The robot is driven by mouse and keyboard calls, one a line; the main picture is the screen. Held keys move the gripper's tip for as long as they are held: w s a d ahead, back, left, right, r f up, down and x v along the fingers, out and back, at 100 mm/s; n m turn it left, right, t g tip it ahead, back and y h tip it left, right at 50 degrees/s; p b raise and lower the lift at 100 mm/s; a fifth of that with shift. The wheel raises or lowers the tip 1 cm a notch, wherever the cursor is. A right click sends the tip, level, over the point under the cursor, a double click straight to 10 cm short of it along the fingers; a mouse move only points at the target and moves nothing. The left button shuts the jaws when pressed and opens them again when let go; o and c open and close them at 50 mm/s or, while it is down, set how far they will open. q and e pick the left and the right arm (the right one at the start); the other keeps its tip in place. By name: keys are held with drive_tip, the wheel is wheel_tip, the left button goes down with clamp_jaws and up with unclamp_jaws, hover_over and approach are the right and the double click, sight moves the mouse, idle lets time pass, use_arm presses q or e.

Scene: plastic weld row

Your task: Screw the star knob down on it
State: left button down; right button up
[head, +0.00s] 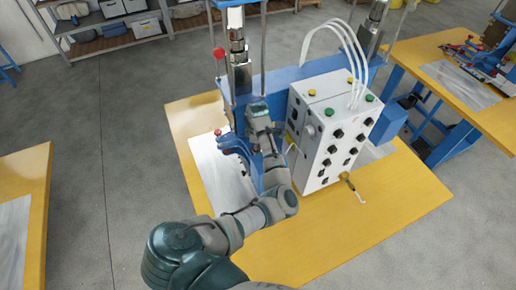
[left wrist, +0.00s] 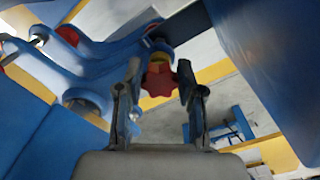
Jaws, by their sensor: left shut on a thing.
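My left gripper (head: 257,106) reaches in at the blue welding fixture (head: 235,148), left of the white control box. In the left wrist view its two fingers (left wrist: 160,72) stand either side of a red star knob (left wrist: 160,83) and are shut on it. A yellow part (left wrist: 159,57) shows just behind the knob, beside the end of a blue arm of the fixture (left wrist: 100,52). Whether the knob touches the yellow part, I cannot tell. In the head view the knob is hidden by my gripper. My right gripper is not in view.
The white control box (head: 312,150) with knobs and white hoses stands close right of my arm. A metal press column (head: 238,60) rises behind the gripper. The yellow table's front (head: 330,240) is clear.

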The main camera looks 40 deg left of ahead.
use_arm(q)
drive_tip(key=m, duration=0.4)
drive_tip(key=shift+s+m, duration=0.15)
drive_tip(key=shift+m, duration=0.15)
drive_tip(key=m, duration=0.6)
drive_tip(key=shift+s+a, duration=0.1)
drive_tip(key=shift+s, duration=0.1)
drive_tip(key=m, duration=0.4)
drive_tip(key=shift+s, duration=0.1)
drive_tip(key=m, duration=0.5)
drive_tip(key=shift+a, duration=0.1)
drive_tip(key=c, duration=0.8)
unclamp_jaws()
drive_tip(key=shift+o, duration=0.2)
